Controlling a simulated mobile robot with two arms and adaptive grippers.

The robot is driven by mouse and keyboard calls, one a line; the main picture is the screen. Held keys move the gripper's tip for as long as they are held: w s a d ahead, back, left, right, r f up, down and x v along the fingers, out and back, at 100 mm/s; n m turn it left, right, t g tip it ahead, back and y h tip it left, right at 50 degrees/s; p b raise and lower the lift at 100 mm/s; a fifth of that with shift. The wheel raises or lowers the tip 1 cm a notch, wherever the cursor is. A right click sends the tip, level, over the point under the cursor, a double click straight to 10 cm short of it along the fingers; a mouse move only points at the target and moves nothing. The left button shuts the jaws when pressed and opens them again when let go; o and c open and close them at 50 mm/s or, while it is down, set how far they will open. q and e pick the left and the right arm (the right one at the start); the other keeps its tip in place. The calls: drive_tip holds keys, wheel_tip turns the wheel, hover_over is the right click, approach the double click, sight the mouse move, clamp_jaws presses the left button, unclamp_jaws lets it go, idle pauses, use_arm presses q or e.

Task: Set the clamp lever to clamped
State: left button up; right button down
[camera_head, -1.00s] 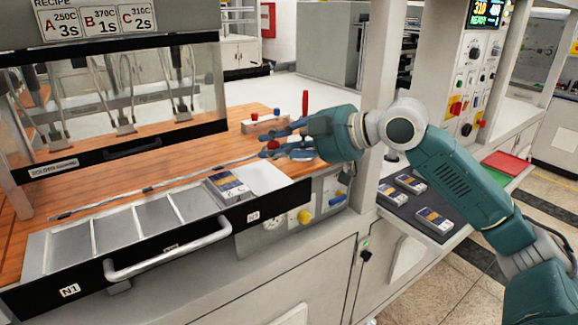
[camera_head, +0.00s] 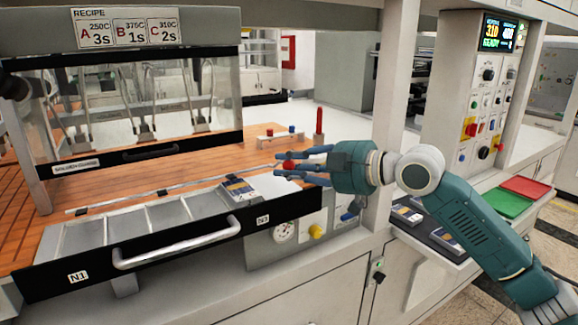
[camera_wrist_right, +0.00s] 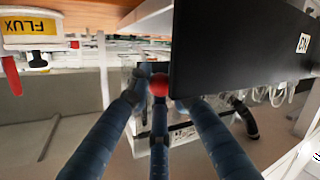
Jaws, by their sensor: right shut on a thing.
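The clamp lever shows as a round red knob (camera_head: 289,165) beyond the right end of the long tray in the head view; its shaft is hidden. My right gripper (camera_head: 284,164) reaches in from the right, its blue fingers closed around the knob. In the right wrist view the red knob (camera_wrist_right: 159,86) sits between the fingertips of the gripper (camera_wrist_right: 158,97), next to a dark panel. I cannot tell the lever's angle.
The tray's black front (camera_head: 190,240) with its silver handle is close below. A board (camera_head: 238,187) lies at its right end. A red upright handle (camera_head: 319,121) stands behind the gripper. A white post (camera_head: 392,110) rises beside my wrist. A flux bottle (camera_wrist_right: 30,30) shows in the wrist view.

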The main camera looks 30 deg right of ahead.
drive_tip(key=c, duration=1.6)
unclamp_jaws()
drive_tip(key=shift+f, duration=0.3)
drive_tip(key=shift+o, duration=0.2)
drive_tip(key=shift+r, duration=0.15)
drive_tip(key=shift+s+d, duration=0.4)
drive_tip(key=shift+s, duration=0.1)
drive_tip(key=v, duration=1)
drive_tip(key=shift+s+r, duration=0.2)
drive_tip(key=shift+s, duration=0.2)
drive_tip(key=shift+d, duration=0.15)
